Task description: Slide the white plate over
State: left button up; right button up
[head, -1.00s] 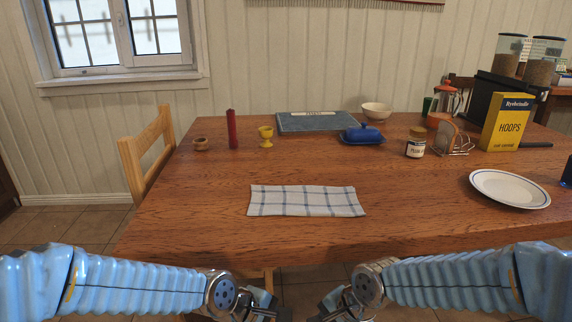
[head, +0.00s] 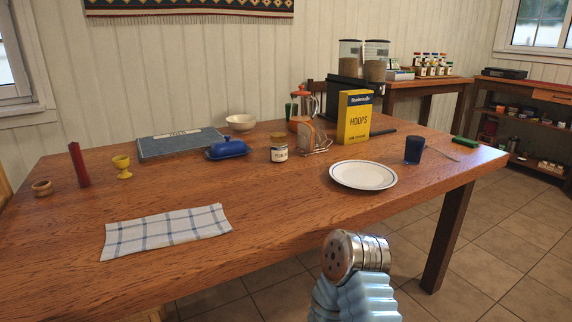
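The white plate (head: 363,175) with a dark blue rim line lies flat on the wooden table (head: 262,212), near its front edge on the right side. One of my arms shows at the bottom centre, below the table edge and in front of the plate, apart from it. Its gripper cannot be made out. My other arm is out of view.
A yellow cereal box (head: 354,117), a toast rack (head: 315,138) and a jar (head: 279,148) stand behind the plate. A dark blue cup (head: 414,149) stands to its right. A checked cloth (head: 165,231) lies at the front left. Bare wood lies between cloth and plate.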

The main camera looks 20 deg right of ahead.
aim_at(356, 174)
jog(key=l+u, duration=0.1)
jog(key=l, duration=0.3)
jog(key=k+l+u, duration=0.1)
jog(key=l, duration=0.3)
jog(key=k+l+u, duration=0.1)
jog(key=l, duration=0.3)
jog(key=k+l+u, duration=0.1)
jog(key=l, duration=0.3)
jog(key=k+l+u, duration=0.15)
jog(key=l, duration=0.2)
jog(key=k+l+u, duration=0.1)
jog(key=l, duration=0.3)
jog(key=k+l+u, duration=0.1)
jog(key=l, duration=0.25)
